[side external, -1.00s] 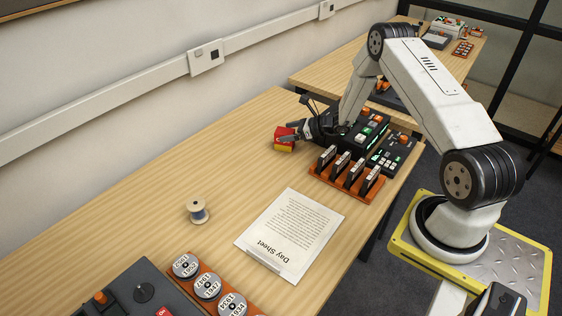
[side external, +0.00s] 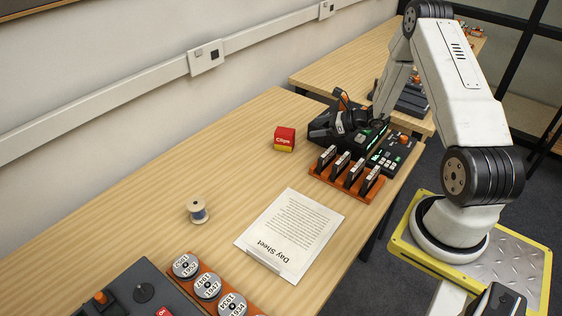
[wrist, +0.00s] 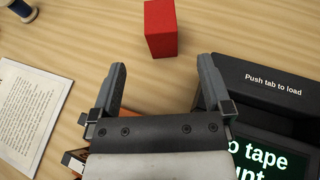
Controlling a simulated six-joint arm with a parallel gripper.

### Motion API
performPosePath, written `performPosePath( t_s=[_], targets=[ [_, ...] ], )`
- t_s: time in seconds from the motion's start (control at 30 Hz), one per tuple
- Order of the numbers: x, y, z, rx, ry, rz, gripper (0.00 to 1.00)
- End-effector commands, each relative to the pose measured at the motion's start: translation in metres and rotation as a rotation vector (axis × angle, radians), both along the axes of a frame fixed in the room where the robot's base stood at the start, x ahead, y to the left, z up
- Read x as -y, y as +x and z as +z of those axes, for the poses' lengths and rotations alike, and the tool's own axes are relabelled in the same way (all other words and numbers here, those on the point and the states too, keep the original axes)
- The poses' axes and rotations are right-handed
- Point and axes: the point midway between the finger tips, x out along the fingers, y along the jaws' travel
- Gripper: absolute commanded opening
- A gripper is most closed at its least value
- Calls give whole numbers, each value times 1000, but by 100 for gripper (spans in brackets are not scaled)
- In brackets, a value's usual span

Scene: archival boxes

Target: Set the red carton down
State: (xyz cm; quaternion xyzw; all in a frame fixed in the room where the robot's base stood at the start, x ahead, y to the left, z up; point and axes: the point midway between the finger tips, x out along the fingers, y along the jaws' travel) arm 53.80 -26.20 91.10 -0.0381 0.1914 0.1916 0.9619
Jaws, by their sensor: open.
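The red carton (side external: 285,136), with a yellow lower band and the word "Clips", stands upright on the wooden table near its far edge. In the wrist view the carton (wrist: 161,28) is ahead of the fingertips, with bare wood between. My gripper (side external: 322,130) is open and empty, to the right of the carton and apart from it. In the wrist view my gripper (wrist: 162,72) shows both fingers spread wide, with nothing between them.
A black tape device (side external: 368,136) stands close beside my gripper, on the right in the wrist view. An orange rack (side external: 345,180) of several cassettes is in front. A paper sheet (side external: 290,228) and a spool (side external: 197,211) lie leftward. Bare table surrounds the carton's left side.

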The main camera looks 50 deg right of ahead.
Motion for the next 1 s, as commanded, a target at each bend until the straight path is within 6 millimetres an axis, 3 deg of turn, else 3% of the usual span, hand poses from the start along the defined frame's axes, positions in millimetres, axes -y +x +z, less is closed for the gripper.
performPosePath(
  t_s=[0.4, 0.57, 0.77, 1.0],
  targets=[
    [-1, 0, 0, -1, -2, 3, 100],
    [-14, 1, 4, -16, -29, 57, 100],
    [-62, -1, 18, -70, -147, 272, 100],
    [-139, -26, 40, -134, -415, 688, 100]
  ],
)
